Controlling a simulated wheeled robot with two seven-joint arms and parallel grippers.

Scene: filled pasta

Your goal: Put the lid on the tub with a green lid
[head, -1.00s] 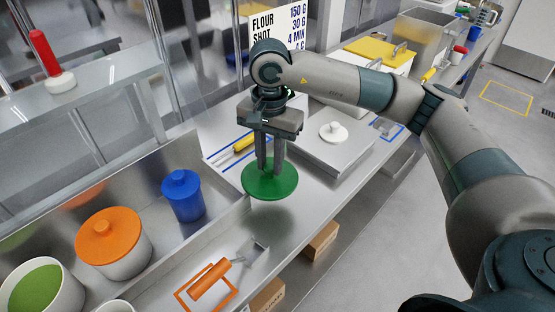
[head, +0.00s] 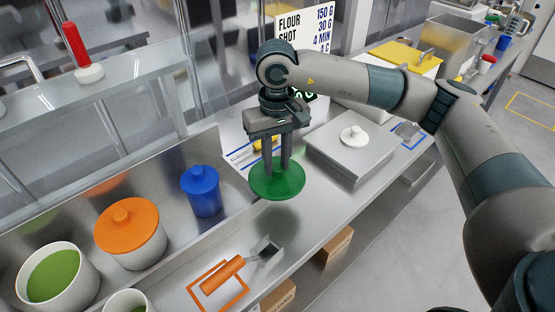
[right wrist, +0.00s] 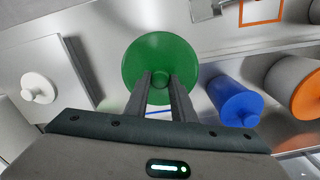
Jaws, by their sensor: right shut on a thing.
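My right gripper (head: 278,168) is shut on the green lid (head: 277,190), a flat round disc with a knob, held over the bench. In the right wrist view the gripper (right wrist: 160,82) grips the knob of the lid (right wrist: 160,50). An open white tub with green contents (head: 54,278) stands in the steel trough at the lower left, well away from the lid. A second open white tub (head: 125,301) is cut off at the bottom edge; its contents are mostly hidden. My left gripper is not in view.
A white tub with an orange lid (head: 128,230) and a blue lidded tub (head: 202,192) stand in the trough between the green lid and the open tub. An orange-handled tool (head: 222,275) lies in front. A steel box with a white knob (head: 353,137) is right.

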